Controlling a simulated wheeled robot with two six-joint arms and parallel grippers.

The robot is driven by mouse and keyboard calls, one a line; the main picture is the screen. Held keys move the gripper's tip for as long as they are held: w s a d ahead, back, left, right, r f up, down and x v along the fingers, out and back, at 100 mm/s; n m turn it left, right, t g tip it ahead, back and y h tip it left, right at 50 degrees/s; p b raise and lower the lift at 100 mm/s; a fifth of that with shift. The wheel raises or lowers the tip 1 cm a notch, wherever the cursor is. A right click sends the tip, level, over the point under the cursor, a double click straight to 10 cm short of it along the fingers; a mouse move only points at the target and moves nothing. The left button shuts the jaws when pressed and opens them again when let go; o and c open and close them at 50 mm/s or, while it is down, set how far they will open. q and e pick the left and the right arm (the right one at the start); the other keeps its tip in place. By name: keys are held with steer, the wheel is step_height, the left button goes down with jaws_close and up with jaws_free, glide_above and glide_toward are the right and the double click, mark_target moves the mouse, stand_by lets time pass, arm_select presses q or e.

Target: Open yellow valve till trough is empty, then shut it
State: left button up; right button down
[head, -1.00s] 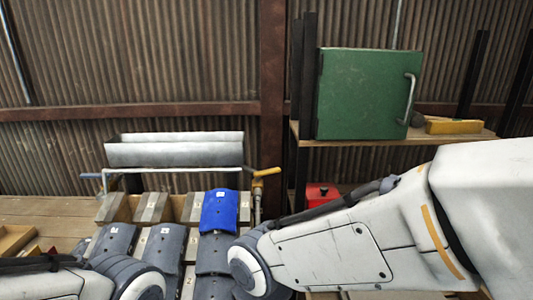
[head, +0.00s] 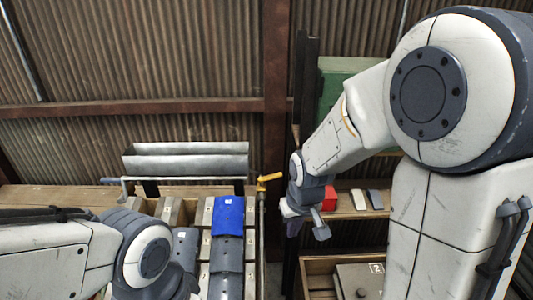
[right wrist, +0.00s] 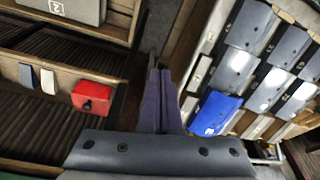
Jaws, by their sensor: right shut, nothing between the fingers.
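The grey metal trough (head: 186,165) is mounted at the back, above a row of sloped blocks. Whether it holds anything cannot be told. The yellow valve handle (head: 270,177) sticks out to the right at the trough's right end, on an upright pipe. A blue-grey handle (head: 110,180) sits at the left end. My right gripper (head: 292,225) hangs just right of and below the yellow handle, apart from it. In the right wrist view its fingers (right wrist: 160,85) are together and empty. My left arm enters at lower left; its gripper is not in view.
A blue piece (head: 228,213) and several dark grey pieces lie on the sloped blocks left of my right gripper. A red box (head: 405,203) rests on a shelf to the right, also in the right wrist view (right wrist: 92,97). A wooden crate (head: 318,268) stands below.

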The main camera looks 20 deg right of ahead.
step_height(320, 180, up, 8)
steer(key=r+n+t, duration=0.1)
steer(key=n, duration=0.1)
glide_above(270, 179)
steer(key=w+d, duration=0.2)
steer(key=w, duration=0.1)
step_height(270, 179, down, 10)
steer(key=p, duration=0.5)
steer(key=shift+r+y, duration=0.15)
steer(key=shift+y, duration=0.15)
steer(key=shift+s+m, duration=0.15)
steer(key=shift+m, duration=0.25)
